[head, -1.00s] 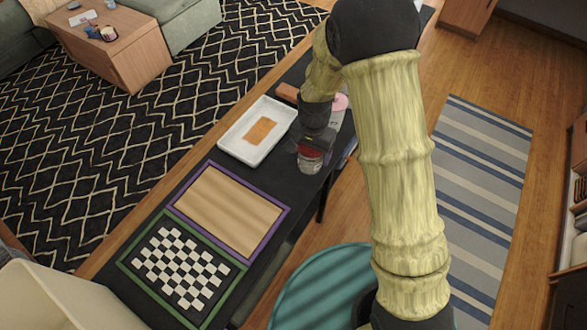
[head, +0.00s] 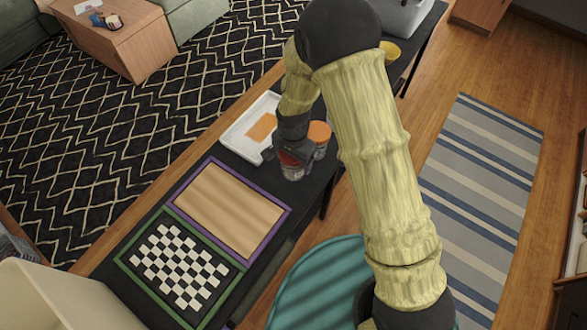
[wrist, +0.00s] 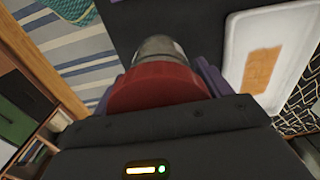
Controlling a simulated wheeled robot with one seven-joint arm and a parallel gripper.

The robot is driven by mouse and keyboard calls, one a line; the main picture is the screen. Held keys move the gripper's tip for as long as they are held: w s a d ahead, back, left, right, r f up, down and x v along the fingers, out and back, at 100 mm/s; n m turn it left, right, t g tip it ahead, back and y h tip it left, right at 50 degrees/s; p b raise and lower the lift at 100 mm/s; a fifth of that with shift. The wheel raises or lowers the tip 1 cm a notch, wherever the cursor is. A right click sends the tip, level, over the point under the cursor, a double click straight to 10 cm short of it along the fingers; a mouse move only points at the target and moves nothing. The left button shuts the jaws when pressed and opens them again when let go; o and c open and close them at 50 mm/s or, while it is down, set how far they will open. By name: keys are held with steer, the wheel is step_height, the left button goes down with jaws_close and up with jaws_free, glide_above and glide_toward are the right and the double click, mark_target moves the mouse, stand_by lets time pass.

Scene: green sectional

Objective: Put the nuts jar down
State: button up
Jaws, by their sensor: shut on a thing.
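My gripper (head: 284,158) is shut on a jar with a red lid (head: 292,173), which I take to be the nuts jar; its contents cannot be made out. It is over the black table (head: 265,172), near the right edge. In the wrist view the red lid (wrist: 158,88) fills the space between my fingers, with the clear glass body (wrist: 160,48) beyond it. I cannot tell whether the jar's base touches the table. My arm partly covers this area.
A jar with an orange lid (head: 319,132) stands close behind the held jar. A white tray (head: 235,147) with an orange piece lies to the left. A purple-framed board (head: 228,205) and a green-framed checkered board (head: 182,265) lie nearer. A yellow item (head: 391,50) is farther back.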

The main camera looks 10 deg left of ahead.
mark_target(293, 170)
steer(key=shift+f, duration=0.65)
steer(key=shift+f+p, duration=0.35)
steer(key=shift+f, duration=1.75)
steer(key=shift+f, duration=0.15)
steer(key=o, duration=1)
steer(key=shift+o, duration=0.2)
step_height(293, 170, up, 12)
steer(key=shift+r+b, duration=0.2)
steer(key=shift+b, duration=0.65)
